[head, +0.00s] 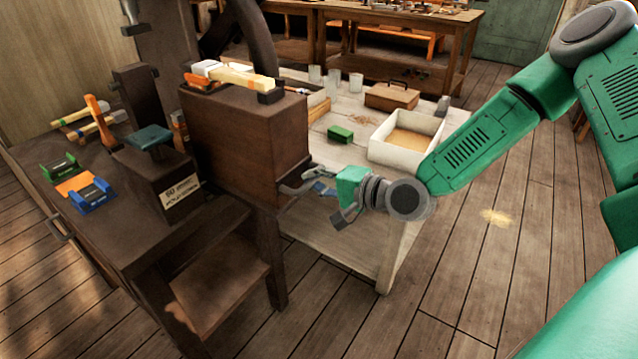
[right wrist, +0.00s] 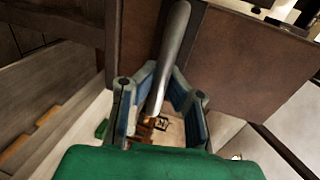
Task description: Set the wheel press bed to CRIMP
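The press stands on the dark bench at the left, with a dark curved wheel rim (head: 258,40) above it. A teal-topped block (head: 150,138) sits on the bench, above a small label plate (head: 181,193) whose text I cannot read. A grey lever (head: 300,180) sticks out from the side of the brown box (head: 240,140). My right gripper (head: 318,187) is at this lever. In the right wrist view, the grey lever (right wrist: 172,55) runs between the two blue-padded fingers of the right gripper (right wrist: 164,78), which look apart around it. My left gripper is not in view.
Orange-handled tools (head: 97,122), a green holder (head: 60,168) and a blue holder (head: 92,196) lie on the bench. A pale table (head: 345,245) behind the gripper carries a white tray (head: 392,152), a green block (head: 340,134) and glasses.

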